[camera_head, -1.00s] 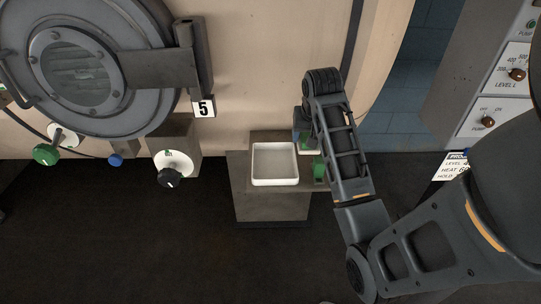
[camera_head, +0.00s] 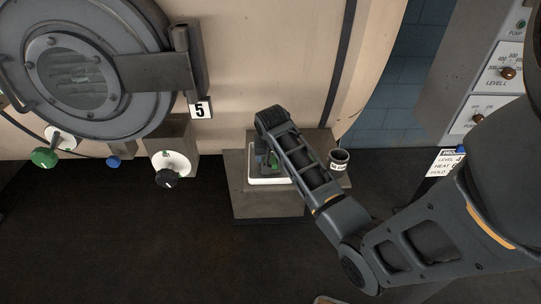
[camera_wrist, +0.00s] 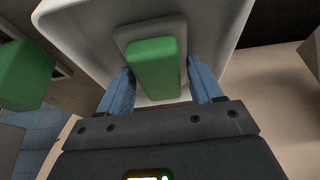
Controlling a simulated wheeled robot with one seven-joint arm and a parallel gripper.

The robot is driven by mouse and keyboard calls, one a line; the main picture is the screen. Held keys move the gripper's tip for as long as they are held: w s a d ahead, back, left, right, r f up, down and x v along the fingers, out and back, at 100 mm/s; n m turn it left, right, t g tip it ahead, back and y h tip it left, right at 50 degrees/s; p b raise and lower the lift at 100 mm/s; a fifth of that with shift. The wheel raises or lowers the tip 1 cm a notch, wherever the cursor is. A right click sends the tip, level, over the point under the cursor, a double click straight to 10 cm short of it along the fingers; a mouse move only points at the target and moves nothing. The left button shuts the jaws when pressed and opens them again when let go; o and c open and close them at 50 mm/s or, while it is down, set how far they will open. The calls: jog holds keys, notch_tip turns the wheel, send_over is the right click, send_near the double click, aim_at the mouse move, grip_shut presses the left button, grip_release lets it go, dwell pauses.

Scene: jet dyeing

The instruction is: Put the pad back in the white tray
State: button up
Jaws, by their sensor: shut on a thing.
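The pad is a green block (camera_wrist: 155,68) with a pale grey base, seen in the wrist view between the two blue fingers of my gripper (camera_wrist: 160,75). My gripper is shut on it. The white tray (camera_wrist: 80,35) surrounds the pad in the wrist view, so the pad is over or inside the tray; I cannot tell whether it touches the tray floor. In the head view the white tray (camera_head: 268,181) is on the grey stand, mostly hidden under my gripper (camera_head: 263,160) and arm.
A cup with a white label (camera_head: 338,161) stands on the grey stand (camera_head: 268,205), right of my arm. Another green block (camera_wrist: 25,75) shows at the wrist view's left edge. The machine's round door (camera_head: 85,75) and a black knob (camera_head: 168,178) are to the left.

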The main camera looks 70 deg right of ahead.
jog(key=o, duration=1.2)
jog(key=shift+f, duration=0.1)
jog(key=b+v, duration=0.1)
jog(key=v, duration=1.1)
jog(key=w+a+f+n+t, duration=0.2)
jog(key=a+f, duration=0.1)
jog(key=a, duration=0.5)
jog(key=w+a+f+n+t, duration=0.1)
jog(key=w+a+f+t, duration=0.15)
jog(key=a, duration=0.55)
jog(key=s+a+f+n+t+y, duration=0.15)
jog(key=s+a, duration=0.25)
jog(key=a, duration=0.6)
jog(key=s+a+r+n+t, duration=0.4)
jog(key=s+a, duration=0.4)
jog(key=s, duration=0.2)
jog(key=s+a+r+n+t+y, duration=0.1)
jog(key=s+r+n, duration=0.4)
jog(key=s+r, duration=0.5)
jog(key=shift+s+t+y, duration=0.45)
jog(key=shift+t+y, duration=0.4)
jog(key=shift+t, duration=0.25)
